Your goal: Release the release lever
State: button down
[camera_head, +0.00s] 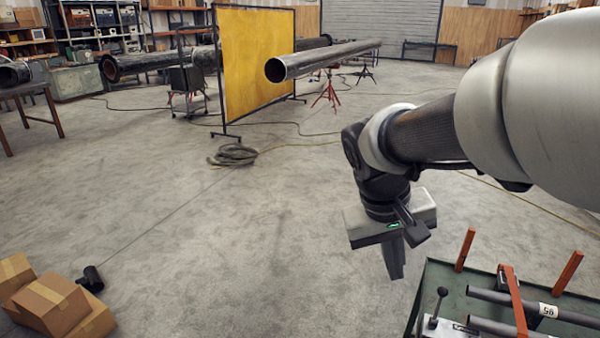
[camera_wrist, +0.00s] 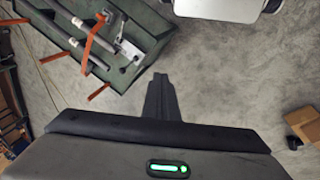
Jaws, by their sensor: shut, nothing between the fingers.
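A lever with a black ball knob (camera_head: 441,292) stands on a pale metal bracket (camera_head: 432,326) at the left end of the green bench, at the lower right of the head view. The lever also shows in the wrist view (camera_wrist: 123,70), beside the bracket (camera_wrist: 129,48). An orange bar (camera_head: 514,300) lies across two grey pipes (camera_head: 535,306) on the bench. It also shows in the wrist view (camera_wrist: 92,42). My gripper (camera_head: 395,276) is shut and empty, pointing down over the floor, left of the bench and apart from the lever. Its fingers show in the wrist view (camera_wrist: 160,90).
Orange posts (camera_head: 465,250) rise from the green bench (camera_head: 450,275). Cardboard boxes (camera_head: 50,302) lie at the lower left. A yellow screen (camera_head: 255,65) and a long pipe on stands (camera_head: 325,60) are farther back. The floor between is mostly clear.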

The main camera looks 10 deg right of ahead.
jog(key=w+d+f+g+h+b, duration=0.2)
jog(key=w+d+f+h+b, duration=0.1)
jog(key=w+d+f, duration=0.4)
jog(key=w+d+f+g+h+b, duration=0.2)
jog(key=w+d+f+h+b, duration=0.15)
jog(key=f, duration=0.65)
jog(key=n+t+h+b, duration=0.2)
jog(key=n+h+b, duration=0.1)
jog(key=h, duration=0.4)
send_near(438, 305)
jog(key=w, duration=0.7)
jog(key=shift+s+a+r, duration=0.1)
jog(key=shift+s+r, duration=0.2)
jog(key=shift+y, duration=0.25)
jog(key=s+d, duration=0.4)
jog(key=d, duration=0.4)
jog(key=shift+d+f, duration=0.15)
jog(key=shift+d, duration=0.15)
